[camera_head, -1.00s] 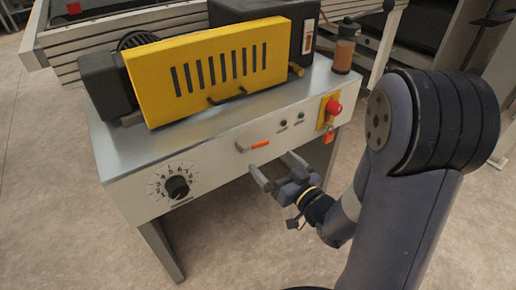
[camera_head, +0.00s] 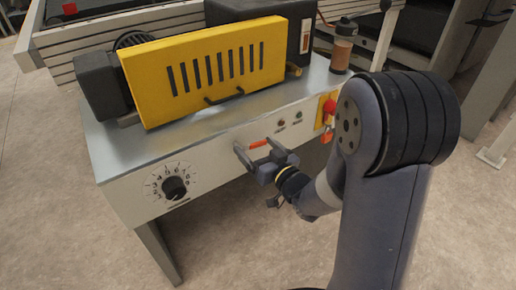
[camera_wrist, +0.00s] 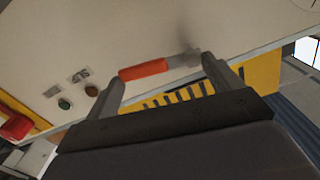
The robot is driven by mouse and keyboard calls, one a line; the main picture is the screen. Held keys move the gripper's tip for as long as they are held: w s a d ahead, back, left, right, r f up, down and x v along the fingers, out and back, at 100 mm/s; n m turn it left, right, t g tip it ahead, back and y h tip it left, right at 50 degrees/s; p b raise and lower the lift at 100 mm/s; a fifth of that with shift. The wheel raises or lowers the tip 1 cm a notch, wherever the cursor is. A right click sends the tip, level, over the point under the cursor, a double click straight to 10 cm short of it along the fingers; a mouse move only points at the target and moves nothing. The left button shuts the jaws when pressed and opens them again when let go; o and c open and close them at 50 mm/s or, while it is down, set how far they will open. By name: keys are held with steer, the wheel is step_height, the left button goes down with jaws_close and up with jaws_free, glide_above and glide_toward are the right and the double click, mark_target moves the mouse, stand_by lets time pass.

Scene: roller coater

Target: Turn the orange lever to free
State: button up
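The orange lever (camera_head: 259,144) is on the light front panel of the machine. It lies nearly level, tilted slightly up to the right in the head view. In the wrist view its orange handle (camera_wrist: 144,70) and grey pivot end (camera_wrist: 184,60) lie lengthwise between my fingers. My gripper (camera_head: 255,149) is open at the panel, just at the lever. In the wrist view my gripper (camera_wrist: 162,72) has one finger near the handle's free end and the other near the pivot. I cannot tell whether either finger touches the lever. The head view partly hides the pivot behind a finger.
A numbered black dial (camera_head: 174,188) is left of the lever. Small indicator lights (camera_head: 282,122) and a red stop button (camera_head: 329,107) on a yellow plate are to the right. The yellow slotted guard (camera_head: 205,70) stands above on the machine's top. Open floor lies in front.

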steer(key=c, duration=0.8)
steer(key=shift+n+b, duration=0.6)
steer(key=shift+b, duration=0.3)
steer(key=shift+r+n, duration=0.3)
steer(key=shift+n, duration=0.1)
steer(key=o, duration=1.2)
steer(key=p+v, duration=0.1)
steer(key=v, duration=1)
steer(key=shift+w+a, duration=0.1)
